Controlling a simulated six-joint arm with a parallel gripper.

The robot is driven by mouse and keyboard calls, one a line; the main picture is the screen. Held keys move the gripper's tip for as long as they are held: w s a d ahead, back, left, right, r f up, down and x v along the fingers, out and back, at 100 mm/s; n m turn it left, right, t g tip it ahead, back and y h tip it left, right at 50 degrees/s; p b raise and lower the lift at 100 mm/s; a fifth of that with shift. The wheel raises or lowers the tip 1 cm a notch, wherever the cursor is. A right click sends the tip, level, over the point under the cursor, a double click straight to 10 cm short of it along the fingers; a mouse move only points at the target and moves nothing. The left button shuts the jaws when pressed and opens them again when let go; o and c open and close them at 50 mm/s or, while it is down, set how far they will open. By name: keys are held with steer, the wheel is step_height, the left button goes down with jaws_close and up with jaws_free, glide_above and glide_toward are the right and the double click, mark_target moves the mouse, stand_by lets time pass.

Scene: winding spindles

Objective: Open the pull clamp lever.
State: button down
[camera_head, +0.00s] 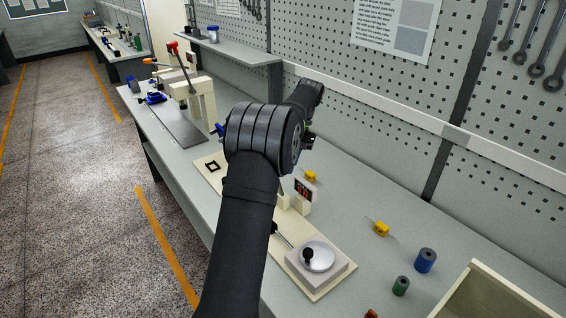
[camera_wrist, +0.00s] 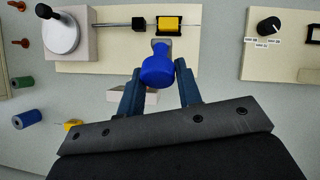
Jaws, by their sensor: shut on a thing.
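The pull clamp lever shows in the wrist view as a blue rounded handle (camera_wrist: 158,70) on a short grey stem (camera_wrist: 160,45). It sits just below a yellow bobbin (camera_wrist: 168,23) on the spindle rod (camera_wrist: 112,25). My gripper (camera_wrist: 159,67) has its two dark blue fingers on either side of the handle and is shut on it. The handle hides part of the stem. In the head view my arm covers the clamp and the fingers, so the lever cannot be made out there.
A round crank disc (camera_head: 319,256) with a black knob stands on the cream base plate (camera_head: 318,291), near a red-digit display (camera_head: 304,189). Loose yellow (camera_head: 381,229), blue (camera_head: 425,260) and green (camera_head: 401,285) spools lie to the right. A cream bin (camera_head: 482,272) stands front right.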

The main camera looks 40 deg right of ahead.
steer(key=shift+s+f, duration=0.25)
steer(key=shift+f, duration=0.05)
steer(key=c, duration=1.1)
jaws_free()
steer(key=shift+o, duration=0.2)
steer(key=shift+w+r, duration=0.1)
steer(key=shift+r, duration=0.05)
